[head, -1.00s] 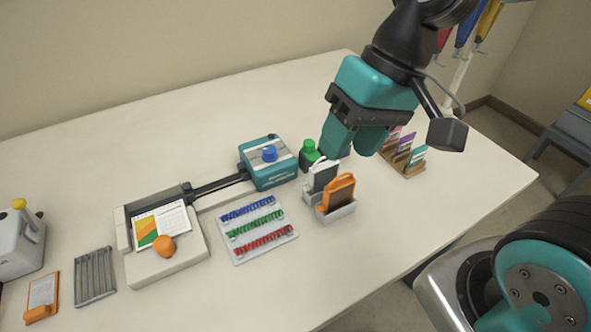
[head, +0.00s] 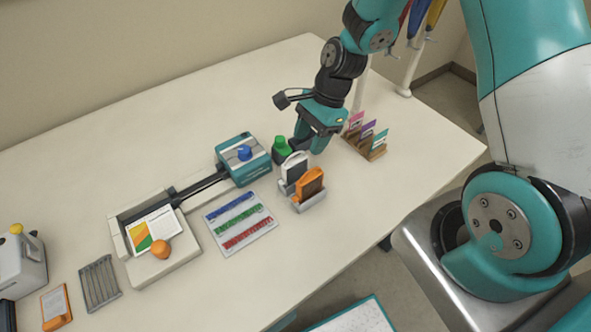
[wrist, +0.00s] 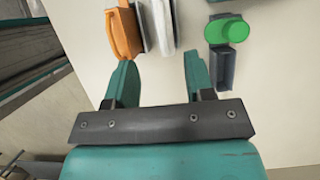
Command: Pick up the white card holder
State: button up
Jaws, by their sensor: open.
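My gripper (head: 310,138) is above and behind the holders. In the wrist view my gripper (wrist: 158,70) is open and empty. The white holder lies ahead of the gap between its fingers, apart from them.
A wooden rack with coloured cards (head: 372,148) is to the right. The table front right is clear.

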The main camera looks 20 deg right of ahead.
aim_at(296, 160)
jog(key=x, duration=0.2)
jog(key=shift+s+a+f, duration=0.1)
jog(key=shift+a+f, duration=0.05)
jog(key=shift+f, duration=0.2)
jog(key=shift+w+p+x, duration=0.2)
jog(key=shift+p+x, duration=0.4)
jog(key=shift+x, duration=0.7)
jog(key=shift+w+p+x, duration=0.2)
jog(key=shift+p+x, duration=0.4)
jog(key=shift+x, duration=0.7)
jog(key=shift+a+r, duration=0.1)
jog(key=shift+a, duration=0.05)
grip_shut()
